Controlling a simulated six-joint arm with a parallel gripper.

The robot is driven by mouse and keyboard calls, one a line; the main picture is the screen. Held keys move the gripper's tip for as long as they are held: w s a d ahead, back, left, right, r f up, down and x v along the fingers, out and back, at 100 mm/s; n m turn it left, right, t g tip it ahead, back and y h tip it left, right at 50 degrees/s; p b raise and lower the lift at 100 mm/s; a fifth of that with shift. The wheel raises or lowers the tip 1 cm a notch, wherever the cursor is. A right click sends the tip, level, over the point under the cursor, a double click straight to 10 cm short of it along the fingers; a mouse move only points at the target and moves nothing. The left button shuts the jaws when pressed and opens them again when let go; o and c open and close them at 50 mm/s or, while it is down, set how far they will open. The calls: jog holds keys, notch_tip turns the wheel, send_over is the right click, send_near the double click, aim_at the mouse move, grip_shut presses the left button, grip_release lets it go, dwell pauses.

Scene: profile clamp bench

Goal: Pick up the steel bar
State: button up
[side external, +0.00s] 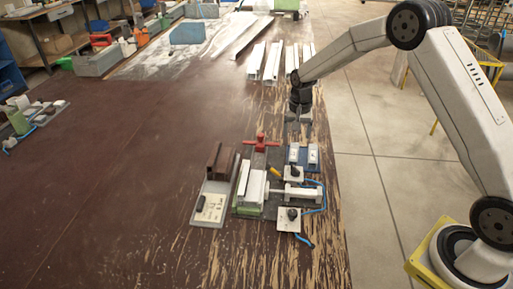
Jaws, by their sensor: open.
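Several long, pale metal bars (272,62) lie side by side at the back right of the bench; I cannot tell which piece is the steel bar. My gripper (299,122) points down near the bench's right edge, between the back bars and the fixture. It is open and looks empty; its fingers are small and dark here.
The fixture has a red clamp handle (261,142), a white clamp cylinder (298,192), blue blocks (303,156) and a blue hose (304,239). A blue box (187,33) stands at the back. The brown bench top (120,170) is clear left of the fixture.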

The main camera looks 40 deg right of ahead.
aim_at(294, 151)
jog(key=shift+w+d+f+m, duration=0.5)
jog(key=shift+w+d+f, duration=0.2)
jog(key=shift+w+f, duration=0.1)
jog(key=shift+f, duration=3.9)
grip_shut()
